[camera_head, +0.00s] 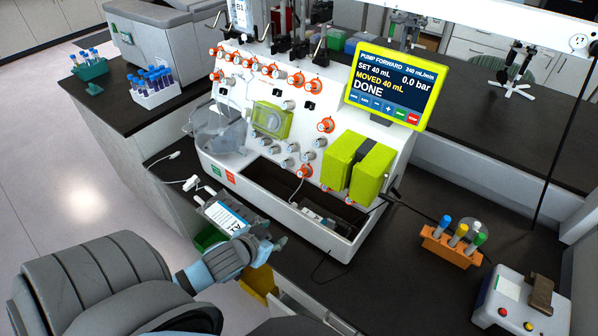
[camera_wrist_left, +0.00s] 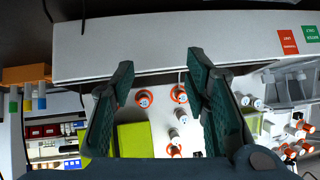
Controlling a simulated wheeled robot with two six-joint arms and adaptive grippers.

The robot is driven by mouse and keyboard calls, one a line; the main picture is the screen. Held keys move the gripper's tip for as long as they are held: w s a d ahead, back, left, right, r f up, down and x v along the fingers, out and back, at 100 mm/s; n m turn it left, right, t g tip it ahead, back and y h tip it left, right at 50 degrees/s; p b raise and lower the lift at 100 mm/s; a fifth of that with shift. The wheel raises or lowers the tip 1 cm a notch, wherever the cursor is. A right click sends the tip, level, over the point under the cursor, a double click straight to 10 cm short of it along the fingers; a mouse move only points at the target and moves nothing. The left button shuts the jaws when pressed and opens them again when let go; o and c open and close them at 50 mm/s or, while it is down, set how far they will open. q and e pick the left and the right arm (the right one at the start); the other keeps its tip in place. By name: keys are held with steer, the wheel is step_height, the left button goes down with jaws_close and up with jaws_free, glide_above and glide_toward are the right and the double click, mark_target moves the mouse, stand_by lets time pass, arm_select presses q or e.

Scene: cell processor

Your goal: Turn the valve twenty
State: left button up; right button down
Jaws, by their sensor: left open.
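The cell processor (camera_head: 222,160) is a white machine whose sloped front panel carries many small round valves. Some sit in orange rings, like the lower valve (camera_head: 304,171) left of the green pump block; others are plain grey-white. Their numbers are too small to read, so I cannot tell which is valve twenty. My left gripper (camera_head: 270,243) is in front of the machine's lower front edge, apart from the valves. In the left wrist view it (camera_wrist_left: 160,85) is open and empty, with orange-ringed valves (camera_wrist_left: 144,98) showing between its fingers. My right gripper is not in view.
The screen (camera_head: 390,82) reads DONE, MOVED 40 mL. The green pump block (camera_head: 358,165) sits at the panel's lower right. An orange tube rack (camera_head: 452,246) and a button box (camera_head: 520,300) stand on the right.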

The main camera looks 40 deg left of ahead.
arm_select(q)
steer(key=w+a+r+t+h, duration=0.2)
steer(key=w+a+r+t, duration=0.25)
steer(key=w+a, duration=0.35)
steer(key=b, duration=0.7)
glide_toward(300, 174)
steer(key=w+f, duration=0.2)
steer(key=x, duration=0.2)
steer(key=b+x, duration=0.1)
steer(key=x, duration=0.1)
steer(key=b+x, duration=0.1)
steer(key=x, duration=0.1)
steer(key=shift+w+a+r, duration=0.1)
steer(key=shift+w+r, duration=0.15)
steer(key=shift+w, duration=0.3)
steer(key=shift+r, duration=0.15)
steer(key=shift+c, duration=0.3)
jaws_close()
